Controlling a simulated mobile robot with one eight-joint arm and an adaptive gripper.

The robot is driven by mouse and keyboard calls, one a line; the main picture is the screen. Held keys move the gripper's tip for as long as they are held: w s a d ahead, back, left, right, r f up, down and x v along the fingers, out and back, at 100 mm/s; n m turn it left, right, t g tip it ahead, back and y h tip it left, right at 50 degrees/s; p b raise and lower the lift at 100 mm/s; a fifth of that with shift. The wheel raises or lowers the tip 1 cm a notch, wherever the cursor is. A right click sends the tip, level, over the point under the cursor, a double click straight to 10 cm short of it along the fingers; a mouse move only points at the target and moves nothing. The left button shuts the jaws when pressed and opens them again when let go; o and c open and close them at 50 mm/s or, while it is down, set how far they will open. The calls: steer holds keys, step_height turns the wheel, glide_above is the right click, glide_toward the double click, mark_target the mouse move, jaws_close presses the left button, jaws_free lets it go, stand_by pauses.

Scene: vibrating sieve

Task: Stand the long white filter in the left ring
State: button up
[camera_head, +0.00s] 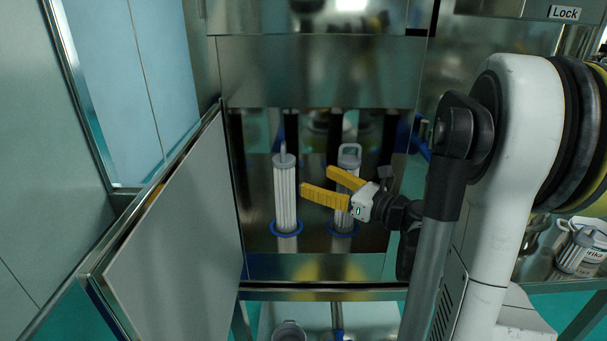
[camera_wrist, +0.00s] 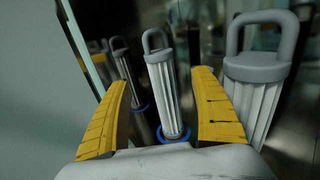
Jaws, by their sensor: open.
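A long white filter with a grey cap and loop handle (camera_head: 285,190) stands upright in the left blue ring (camera_head: 286,229) inside the cabinet. It also shows in the wrist view (camera_wrist: 163,90), its foot in the blue ring (camera_wrist: 174,134). A second white filter (camera_head: 348,178) stands in the right ring (camera_head: 343,228), partly behind my gripper; it is large at the right of the wrist view (camera_wrist: 255,85). My gripper (camera_head: 316,184) has its yellow fingers spread, empty, to the right of the left filter. In the wrist view the left filter appears between the fingertips, apart from them.
An open cabinet door (camera_head: 172,235) stands to the left of the opening. A shiny steel back wall reflects the filters. A white container with a ribbed piece (camera_head: 577,250) stands on a surface at the far right. A grey cup-like part (camera_head: 289,331) is below the cabinet.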

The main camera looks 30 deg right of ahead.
steer(key=s+a+f+n+g, duration=0.2)
steer(key=a+f+n+g, duration=0.15)
steer(key=a+n, duration=0.45)
steer(key=s+a+f+n+g, duration=0.2)
steer(key=a+n+g, duration=0.2)
steer(key=a+n, duration=0.45)
steer(key=s+a+f+n+g+h, duration=0.1)
steer(key=s+a+n+h, duration=0.1)
steer(key=s+n, duration=0.4)
steer(key=s+a+n+g+h, duration=0.1)
steer(key=s+a+n+h, duration=0.2)
steer(key=s+n, duration=0.3)
steer(key=n, duration=0.4)
steer(key=shift+s+f, duration=0.25)
steer(key=shift+f, duration=0.15)
steer(key=shift+s+g, duration=0.1)
steer(key=shift+g, duration=0.25)
